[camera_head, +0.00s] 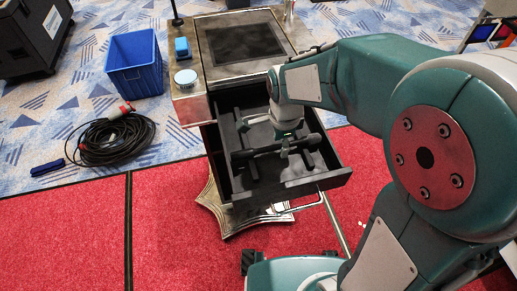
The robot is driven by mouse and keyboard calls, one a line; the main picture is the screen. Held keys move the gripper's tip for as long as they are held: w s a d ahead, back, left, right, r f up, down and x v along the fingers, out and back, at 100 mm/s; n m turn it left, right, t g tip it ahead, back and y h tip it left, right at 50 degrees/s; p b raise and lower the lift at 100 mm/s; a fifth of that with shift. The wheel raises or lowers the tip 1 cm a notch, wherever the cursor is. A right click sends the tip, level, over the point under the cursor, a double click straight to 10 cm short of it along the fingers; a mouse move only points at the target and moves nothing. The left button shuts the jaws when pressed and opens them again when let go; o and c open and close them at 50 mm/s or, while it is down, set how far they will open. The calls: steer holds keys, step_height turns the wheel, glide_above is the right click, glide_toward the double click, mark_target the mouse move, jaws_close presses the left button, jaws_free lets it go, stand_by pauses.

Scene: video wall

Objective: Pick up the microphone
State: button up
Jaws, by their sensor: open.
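An open black drawer (262,196) sticks out from the front of a metal-topped stand. A dark elongated item that looks like the microphone (314,140) lies across the drawer; its rounded right end shows, but its outline is hard to separate from the dark interior. My gripper (284,152) points down into the drawer with its fingers apart, at the dark item. The fingers are small and dark here, so I cannot tell whether they touch it or straddle it.
The stand's top (245,75) holds a blue item (182,48) and a round pale-blue-topped item (186,77). A blue bin (135,66) and coiled black cable (112,138) are left. Red carpet (165,235) is clear.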

steer(key=shift+d+f, duration=0.15)
steer(key=shift+f, duration=0.05)
steer(key=shift+a, duration=0.5)
jaws_close()
